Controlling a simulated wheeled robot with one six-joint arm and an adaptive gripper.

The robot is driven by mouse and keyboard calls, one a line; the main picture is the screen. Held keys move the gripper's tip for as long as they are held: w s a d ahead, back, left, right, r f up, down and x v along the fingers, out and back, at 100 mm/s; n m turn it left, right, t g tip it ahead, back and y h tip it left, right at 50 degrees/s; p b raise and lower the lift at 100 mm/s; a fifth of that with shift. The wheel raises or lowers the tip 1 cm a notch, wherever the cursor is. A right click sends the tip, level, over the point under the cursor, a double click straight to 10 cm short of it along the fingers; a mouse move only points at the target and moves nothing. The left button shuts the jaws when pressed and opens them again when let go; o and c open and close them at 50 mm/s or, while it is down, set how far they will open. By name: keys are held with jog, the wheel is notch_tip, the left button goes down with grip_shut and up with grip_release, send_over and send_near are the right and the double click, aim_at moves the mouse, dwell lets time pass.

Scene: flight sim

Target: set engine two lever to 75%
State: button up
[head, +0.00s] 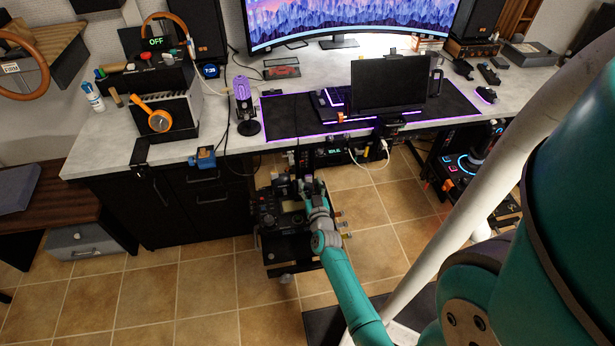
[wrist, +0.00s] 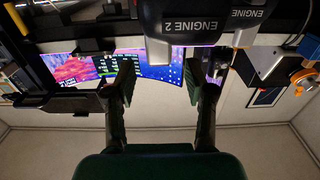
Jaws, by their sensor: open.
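In the wrist view, a dark lever handle marked "ENGINE 2" (wrist: 168,32) hangs in from the top edge. In the head view my gripper (head: 311,190) is at the dark control stand (head: 275,232), below the desk front. The levers there are too small to read.
A blue device (head: 203,157) sticks out at the desk's front edge. Dark cabinets (head: 190,205) are at the left. Tiled floor (head: 200,285) is open in front.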

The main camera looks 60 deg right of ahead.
aim_at(309, 178)
jog(key=shift+x, duration=2.05)
grip_shut()
